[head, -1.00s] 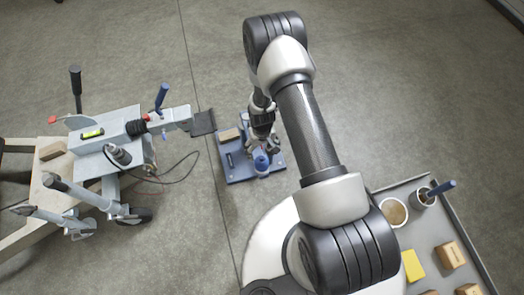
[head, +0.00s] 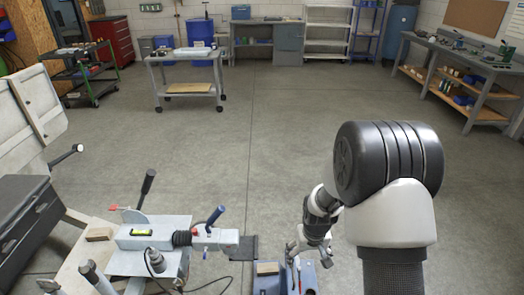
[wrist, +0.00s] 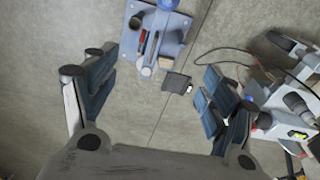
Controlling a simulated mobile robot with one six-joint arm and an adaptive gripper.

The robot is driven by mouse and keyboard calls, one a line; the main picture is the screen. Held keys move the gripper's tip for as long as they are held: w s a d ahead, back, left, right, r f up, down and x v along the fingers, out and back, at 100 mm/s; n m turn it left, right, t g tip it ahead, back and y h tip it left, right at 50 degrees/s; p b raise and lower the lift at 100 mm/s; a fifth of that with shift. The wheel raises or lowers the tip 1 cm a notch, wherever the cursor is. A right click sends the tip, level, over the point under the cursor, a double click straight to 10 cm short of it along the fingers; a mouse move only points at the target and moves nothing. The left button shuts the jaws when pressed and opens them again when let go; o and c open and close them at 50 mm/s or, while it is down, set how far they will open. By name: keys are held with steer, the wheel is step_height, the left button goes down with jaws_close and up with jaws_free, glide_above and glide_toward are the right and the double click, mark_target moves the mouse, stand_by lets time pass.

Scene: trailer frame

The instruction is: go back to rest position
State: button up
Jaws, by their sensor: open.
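My gripper (wrist: 155,85) is open in the wrist view, its two blue-padded fingers wide apart with nothing between them. The head view shows it (head: 300,248) small, hanging at the end of my arm over a blue tray (head: 310,278). In the wrist view the tray (wrist: 172,40) lies beyond the fingertips, apart from them, with a wooden block and small tools on it. The grey trailer coupling (head: 155,238), with a blue-handled lever and a yellow-green level, stands left of my gripper in the head view and shows at the right edge of the wrist view.
A dark flat plate (head: 243,248) juts from the coupling's end towards the tray. Cables (wrist: 240,58) lie on the floor beside the coupling. A wheeled cart (head: 188,88) and a workbench (head: 470,95) stand farther back. The middle floor is clear.

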steer(key=s+r+t, duration=0.1)
steer(key=s+r, duration=0.3)
steer(key=r, duration=0.6)
steer(key=s+r+t, duration=0.1)
steer(key=s+r, duration=0.3)
steer(key=r, duration=0.7)
steer(key=s+r, duration=0.4)
steer(key=s, duration=0.4)
steer(key=s+r+t, duration=0.1)
steer(key=s+r, duration=0.4)
steer(key=s, duration=0.4)
steer(key=shift+m, duration=0.3)
